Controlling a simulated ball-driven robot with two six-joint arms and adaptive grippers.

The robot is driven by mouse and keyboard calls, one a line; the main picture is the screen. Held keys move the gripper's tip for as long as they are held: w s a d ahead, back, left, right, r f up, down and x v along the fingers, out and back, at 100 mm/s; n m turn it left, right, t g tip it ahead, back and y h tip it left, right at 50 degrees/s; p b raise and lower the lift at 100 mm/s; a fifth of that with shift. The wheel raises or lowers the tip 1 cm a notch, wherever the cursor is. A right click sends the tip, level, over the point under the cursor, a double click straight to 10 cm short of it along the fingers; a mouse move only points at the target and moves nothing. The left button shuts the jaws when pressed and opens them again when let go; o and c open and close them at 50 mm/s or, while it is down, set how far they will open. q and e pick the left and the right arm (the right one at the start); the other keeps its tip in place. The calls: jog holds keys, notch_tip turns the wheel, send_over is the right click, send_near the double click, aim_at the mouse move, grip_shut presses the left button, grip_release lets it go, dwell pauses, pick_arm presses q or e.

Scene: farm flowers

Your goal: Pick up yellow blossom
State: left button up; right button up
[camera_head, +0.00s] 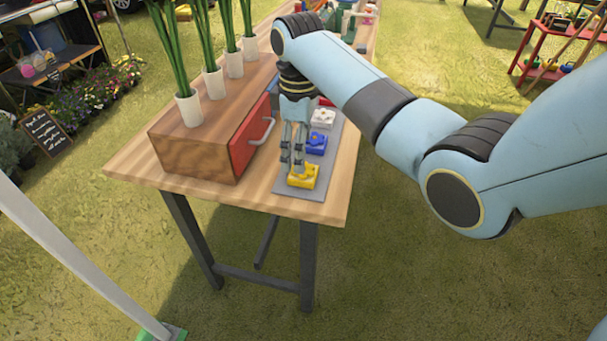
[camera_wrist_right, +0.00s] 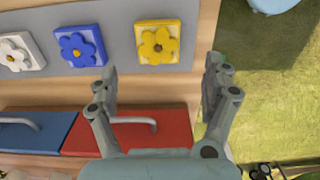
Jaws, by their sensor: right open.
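The yellow blossom (camera_head: 303,177) sits on a square yellow base on the grey mat (camera_head: 337,148), at the near end of the wooden table. It also shows in the right wrist view (camera_wrist_right: 158,45), at the top middle. My right gripper (camera_head: 293,168) is open and points down over the yellow blossom. Nothing is between the fingers. My left gripper is not in view.
A blue blossom (camera_head: 316,143) and a white blossom (camera_head: 322,118) lie in line behind the yellow one. A wooden box (camera_head: 190,155) with a red drawer (camera_head: 250,138) stands close on the left, bearing white vases (camera_head: 188,107) with green stems. The table's front edge is near.

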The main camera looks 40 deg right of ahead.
notch_tip(320, 180, down, 6)
jog(key=shift+w+f, duration=0.15)
jog(key=shift+f, duration=0.05)
jog(key=c, duration=1.2)
jog(key=shift+r, duration=0.2)
